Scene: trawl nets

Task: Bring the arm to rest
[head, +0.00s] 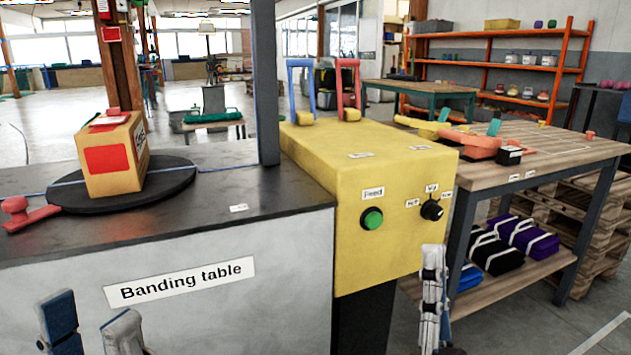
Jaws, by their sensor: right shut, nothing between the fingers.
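My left gripper (90,312) is at the bottom left, in front of the banding table (290,285). Its two fingers stand apart with nothing between them. My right gripper (433,262) points upward in front of the yellow machine's (310,160) lower right corner, beside the wooden workbench. Its fingers are together and hold nothing. The lower parts of both arms are cut off by the bottom edge of the picture.
A cardboard box (98,168) with a red label stands on a black turntable (172,190) on the banding table. A grey post (266,80) rises beside the yellow machine. The wooden workbench (560,150) carries tools, with bags (497,252) on its lower shelf. Bare floor shows at bottom right.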

